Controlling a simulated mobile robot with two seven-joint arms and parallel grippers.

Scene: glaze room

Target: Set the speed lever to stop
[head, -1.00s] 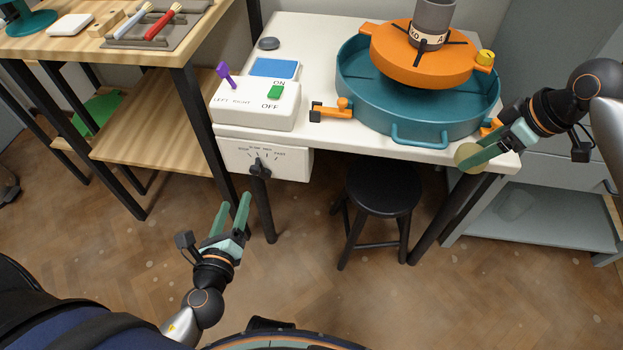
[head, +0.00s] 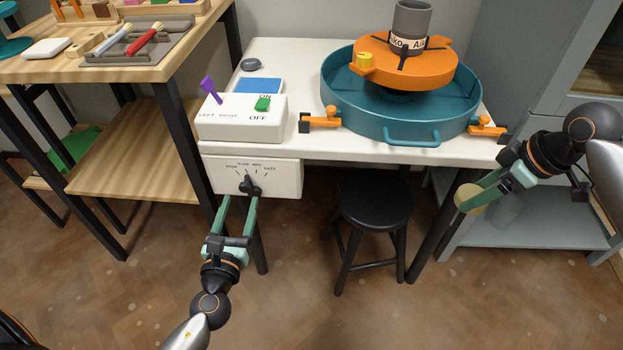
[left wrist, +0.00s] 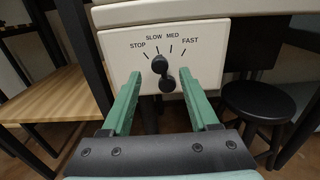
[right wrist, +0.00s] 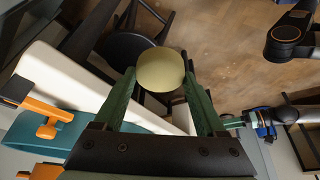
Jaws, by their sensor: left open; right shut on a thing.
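The speed lever (head: 249,186) is a black knob on the white dial panel (head: 285,180) under the table's front edge. The left wrist view shows the lever (left wrist: 159,64) with its upper end near the SLOW mark, right of STOP; the exact setting is hard to tell. My left gripper (head: 239,200) is open just below and in front of the panel. In the left wrist view its fingers (left wrist: 164,95) stand left and right of the lever, apart from it. My right gripper (head: 480,195) is shut on a round yellowish sponge (right wrist: 160,70), out past the table's right corner.
A teal basin (head: 345,113) with an orange wheel (head: 435,72) and grey cylinder (head: 411,22) stands on the white table. A white switch box (head: 220,130) sits above the panel. A black stool (head: 374,200) stands right of my left gripper. A wooden bench (head: 190,50) is at left.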

